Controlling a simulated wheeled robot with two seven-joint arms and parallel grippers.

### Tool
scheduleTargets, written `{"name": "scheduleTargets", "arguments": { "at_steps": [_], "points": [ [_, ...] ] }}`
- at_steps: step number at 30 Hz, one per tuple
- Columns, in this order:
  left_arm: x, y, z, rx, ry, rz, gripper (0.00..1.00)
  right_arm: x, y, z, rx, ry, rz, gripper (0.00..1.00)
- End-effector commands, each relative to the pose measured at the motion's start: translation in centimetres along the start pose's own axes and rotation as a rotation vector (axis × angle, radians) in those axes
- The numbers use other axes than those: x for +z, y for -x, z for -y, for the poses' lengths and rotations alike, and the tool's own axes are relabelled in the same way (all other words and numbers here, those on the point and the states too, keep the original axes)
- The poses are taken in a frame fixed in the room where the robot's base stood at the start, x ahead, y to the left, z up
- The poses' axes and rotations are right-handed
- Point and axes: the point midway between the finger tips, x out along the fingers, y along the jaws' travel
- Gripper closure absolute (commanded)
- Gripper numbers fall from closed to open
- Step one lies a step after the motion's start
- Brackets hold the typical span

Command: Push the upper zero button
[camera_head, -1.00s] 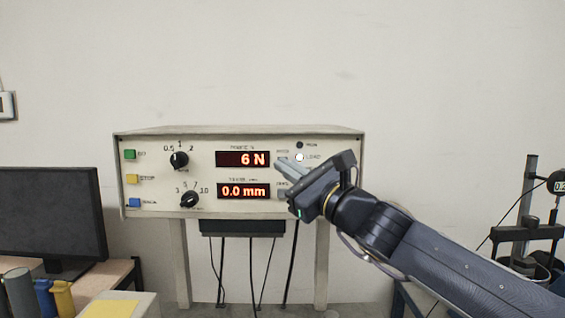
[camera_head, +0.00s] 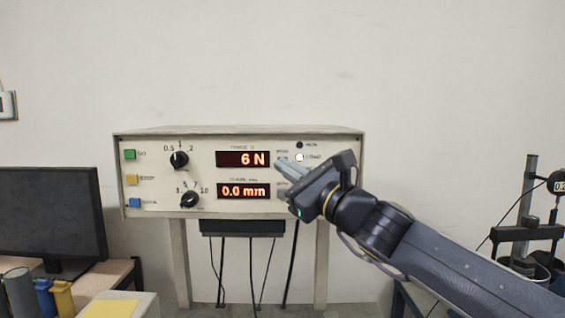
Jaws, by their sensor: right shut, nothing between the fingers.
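The control box (camera_head: 240,136) stands against the wall with its front panel facing me. Its upper display (camera_head: 243,159) reads 6 N and its lower display (camera_head: 243,191) reads 0.0 mm. Small labels sit just right of both displays, where the zero buttons would be; my fingers cover the upper button's spot, and I cannot see it clearly. My right gripper (camera_head: 279,165) is shut and empty, its fingertips at the panel just right of the upper display. I cannot tell whether they touch it. My left gripper is not in view.
Green (camera_head: 130,154), yellow (camera_head: 132,179) and blue (camera_head: 134,202) buttons line the panel's left side, beside two black knobs (camera_head: 180,160). A white LOAD lamp (camera_head: 299,157) is close above my gripper. A monitor (camera_head: 50,215) stands left; a test stand (camera_head: 525,220) stands right.

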Motion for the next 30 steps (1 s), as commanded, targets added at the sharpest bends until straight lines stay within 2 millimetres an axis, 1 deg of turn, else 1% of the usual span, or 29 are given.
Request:
{"name": "scheduleTargets", "arguments": {
  "at_steps": [8,17,30],
  "points": [
    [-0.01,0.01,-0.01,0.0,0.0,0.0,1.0,-0.01,-0.03,0.02,0.0,0.0,0.0,1.0],
    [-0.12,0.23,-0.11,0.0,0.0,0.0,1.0,-0.36,-0.62,0.42,0.0,0.0,0.0,1.0],
    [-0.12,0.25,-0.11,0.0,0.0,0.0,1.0,-0.46,-0.67,0.49,0.0,0.0,0.0,1.0]
  ]
}}
